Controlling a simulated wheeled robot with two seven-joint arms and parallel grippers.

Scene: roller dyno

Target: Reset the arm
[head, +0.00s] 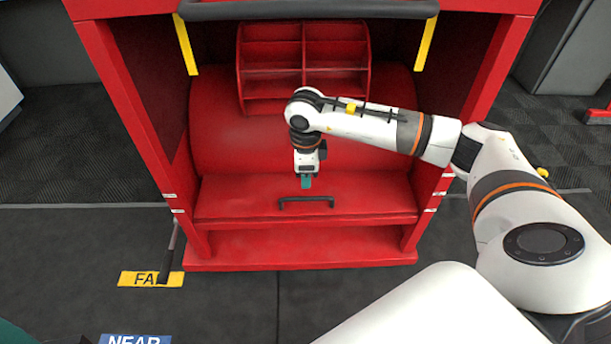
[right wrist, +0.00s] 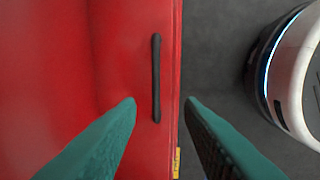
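My right arm reaches in from the right in the head view. Its gripper (head: 306,182) points down, just above a black bar handle (head: 306,199) on the red ledge. In the right wrist view the two teal fingers (right wrist: 160,102) are apart with nothing between them. The handle (right wrist: 156,77) lies beyond the fingertips, nearer the left finger's line; I see no contact. A dark teal patch at the head view's bottom left corner may be part of my left gripper; its fingers cannot be made out.
The red dyno frame (head: 123,95) surrounds a red roller (head: 220,130) and a red shelf rack (head: 304,107). A black bar (head: 310,9) crosses its top, with yellow strips at both sides. Yellow (head: 151,279) and blue (head: 135,339) labels lie on the dark floor, which is open at left.

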